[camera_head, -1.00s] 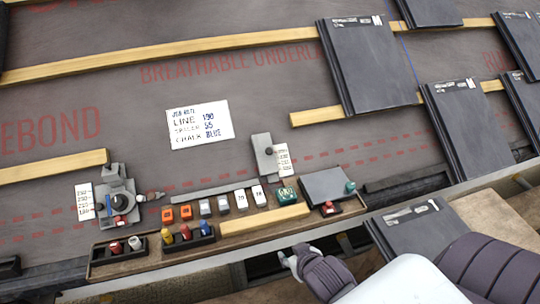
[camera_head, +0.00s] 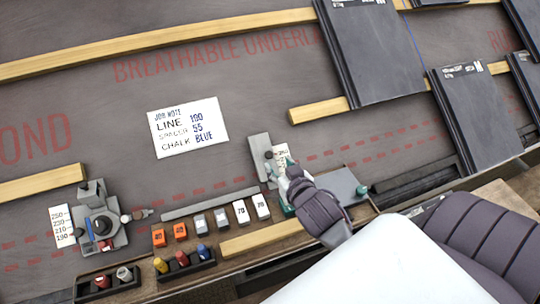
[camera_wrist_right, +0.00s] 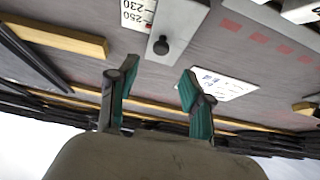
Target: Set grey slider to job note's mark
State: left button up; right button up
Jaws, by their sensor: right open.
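The white job note (camera_head: 188,127) lies on the dark underlay and reads LINE 190, SPACER 55, CHALK BLUE. The grey slider plate (camera_head: 258,146) with a dark round knob lies to its right, beside a white scale card (camera_head: 281,155). In the wrist view the plate (camera_wrist_right: 182,22), its knob (camera_wrist_right: 161,46) and the card (camera_wrist_right: 137,13) with 230 and 250 show. My right gripper (camera_head: 282,165) is over the card side of the plate, partly hiding both. In the wrist view its green-lined fingers (camera_wrist_right: 158,92) are apart and empty, with the knob beyond them. My left gripper is out of view.
A grey fixture (camera_head: 101,222) with its own scale card (camera_head: 62,226) stands at the left. A wooden ledge below holds several numbered blocks (camera_head: 241,211) and chalk-coloured pieces in trays (camera_head: 187,264). Battens (camera_head: 319,111) and dark tiles (camera_head: 371,55) lie beyond.

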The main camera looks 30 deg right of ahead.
aim_at(269, 154)
jog(key=b+x, duration=0.1)
jog(key=x, duration=0.5)
jog(key=shift+w+d+f, duration=0.1)
jog(key=shift+w+f, duration=0.1)
jog(key=shift+w, duration=0.05)
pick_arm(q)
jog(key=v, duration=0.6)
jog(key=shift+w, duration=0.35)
pick_arm(e)
jog(key=shift+w+d+f, duration=0.15)
jog(key=shift+w+f, duration=0.1)
jog(key=shift+w, duration=0.35)
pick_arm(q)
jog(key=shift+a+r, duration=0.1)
pick_arm(e)
jog(key=shift+c, duration=0.3)
grip_shut()
